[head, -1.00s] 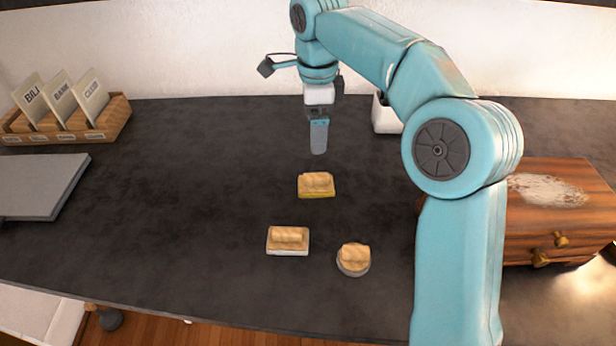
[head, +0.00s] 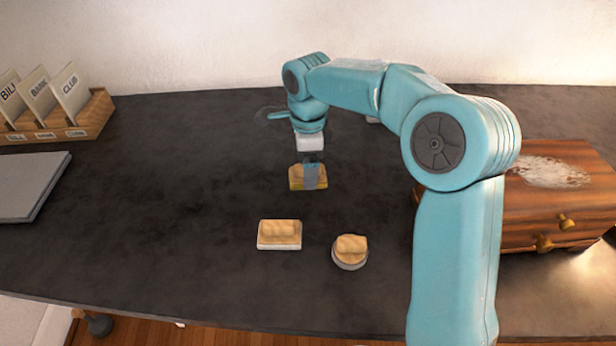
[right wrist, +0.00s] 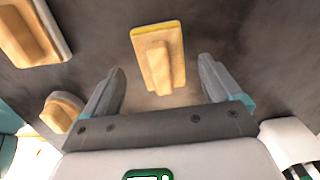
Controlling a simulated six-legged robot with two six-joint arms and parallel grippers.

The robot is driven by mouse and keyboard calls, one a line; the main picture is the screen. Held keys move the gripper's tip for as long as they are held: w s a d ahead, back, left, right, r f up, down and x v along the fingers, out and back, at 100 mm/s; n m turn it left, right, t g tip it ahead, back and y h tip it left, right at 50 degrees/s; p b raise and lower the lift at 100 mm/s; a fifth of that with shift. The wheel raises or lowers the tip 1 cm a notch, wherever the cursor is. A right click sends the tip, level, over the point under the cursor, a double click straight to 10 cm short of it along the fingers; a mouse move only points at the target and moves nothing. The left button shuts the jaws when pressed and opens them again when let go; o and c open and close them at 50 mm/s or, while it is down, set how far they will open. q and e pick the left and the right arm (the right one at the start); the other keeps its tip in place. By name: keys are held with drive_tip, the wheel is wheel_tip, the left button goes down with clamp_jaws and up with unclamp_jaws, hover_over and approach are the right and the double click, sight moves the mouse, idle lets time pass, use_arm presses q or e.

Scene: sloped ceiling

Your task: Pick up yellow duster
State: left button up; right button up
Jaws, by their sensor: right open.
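The yellow duster (head: 296,178) has a wooden block handle on a base with a yellow edge. It lies on the dark table, partly hidden by my right gripper in the head view. In the right wrist view the yellow duster (right wrist: 160,58) lies ahead of and between the finger lines. My right gripper (head: 312,182) is open and just above or at the duster. Its two fingers (right wrist: 160,85) are wide apart with nothing between their bases. I cannot tell whether it touches the duster. My left gripper is not in view.
A white-based duster (head: 279,236) and a round grey-based duster (head: 350,252) lie nearer the front edge. A wooden drawer box (head: 552,205) stands at right, a card holder (head: 85,118) and grey slab (head: 30,185) at left. The table's left middle is clear.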

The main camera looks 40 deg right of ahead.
wheel_tip(320, 180, down, 2)
drive_tip(key=shift+f, duration=0.25)
drive_tip(key=c, duration=1.2)
drive_tip(key=shift+o, duration=0.2)
wheel_tip(320, 180, up, 10)
drive_tip(key=shift+r+p, duration=0.1)
drive_tip(key=shift+p, duration=0.95)
drive_tip(key=shift+w, duration=0.1)
drive_tip(key=shift+o, duration=0.7)
